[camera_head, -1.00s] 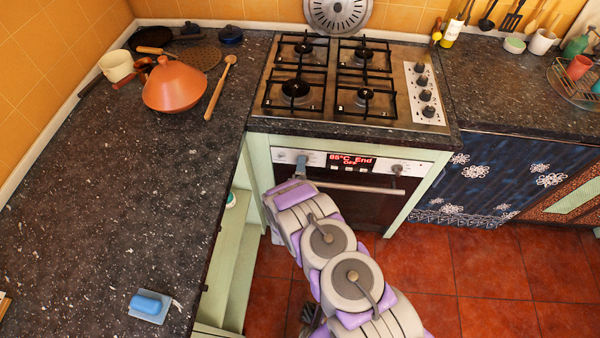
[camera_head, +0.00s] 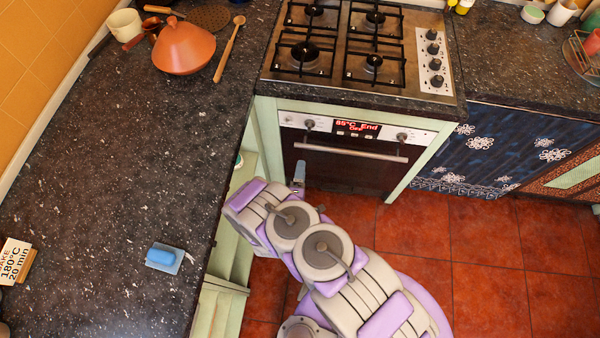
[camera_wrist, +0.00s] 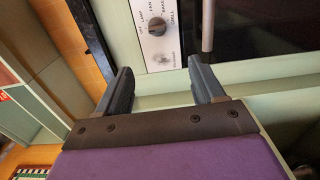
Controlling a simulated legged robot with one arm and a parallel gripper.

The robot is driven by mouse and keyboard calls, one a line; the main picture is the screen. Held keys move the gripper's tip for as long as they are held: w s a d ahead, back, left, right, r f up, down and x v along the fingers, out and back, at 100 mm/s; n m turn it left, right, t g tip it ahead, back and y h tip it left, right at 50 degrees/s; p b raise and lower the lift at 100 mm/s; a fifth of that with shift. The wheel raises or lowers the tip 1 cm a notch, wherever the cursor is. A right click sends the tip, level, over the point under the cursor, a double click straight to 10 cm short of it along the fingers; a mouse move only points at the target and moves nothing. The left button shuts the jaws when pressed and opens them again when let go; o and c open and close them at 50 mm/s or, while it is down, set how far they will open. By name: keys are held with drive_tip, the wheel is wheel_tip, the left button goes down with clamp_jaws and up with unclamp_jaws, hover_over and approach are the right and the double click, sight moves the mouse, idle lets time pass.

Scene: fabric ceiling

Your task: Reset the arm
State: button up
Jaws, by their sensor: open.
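My gripper (camera_wrist: 160,85) is open and empty in the wrist view, its two dark fingers apart in front of the oven's left front edge. In the head view my gripper (camera_head: 299,175) shows as a small grey-blue tip at the end of my folded arm, low in front of the oven (camera_head: 350,165). The oven door is shut. Its display reads 85°C End OFF. A control knob (camera_wrist: 156,26) on the oven panel shows beyond the fingers in the wrist view.
The dark counter (camera_head: 110,190) runs along the left, with a blue sponge (camera_head: 162,256), a baking sign (camera_head: 15,260) and an orange tagine (camera_head: 185,48). Open green shelves (camera_head: 225,270) stand left of my arm. The red tiled floor (camera_head: 470,240) is clear to the right.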

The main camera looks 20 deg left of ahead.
drive_tip(key=shift+s+d, duration=0.1)
drive_tip(key=shift+s, duration=0.25)
drive_tip(key=shift+w, duration=0.15)
drive_tip(key=w+r+m+g+h, duration=0.3)
drive_tip(key=w+r+m+g, duration=0.3)
drive_tip(key=w+r+m, duration=0.4)
drive_tip(key=d+r+m+g, duration=0.45)
drive_tip(key=d+r, duration=0.25)
drive_tip(key=r, duration=0.7)
drive_tip(key=s+d+r+m+g, duration=0.3)
drive_tip(key=s+d+r+g, duration=0.2)
drive_tip(key=s+d+r, duration=0.8)
drive_tip(key=s+d+r+m+g, duration=0.1)
drive_tip(key=s+d+r, duration=0.1)
drive_tip(key=s+d, duration=0.2)
drive_tip(key=s+d+r+m+g+h, duration=0.1)
drive_tip(key=s+d, duration=0.3)
drive_tip(key=s, duration=0.6)
drive_tip(key=s+d+r+m+g, duration=0.1)
drive_tip(key=s+d+r, duration=0.3)
drive_tip(key=s, duration=0.4)
drive_tip(key=shift+d+g, duration=0.25)
drive_tip(key=shift+g, duration=0.1)
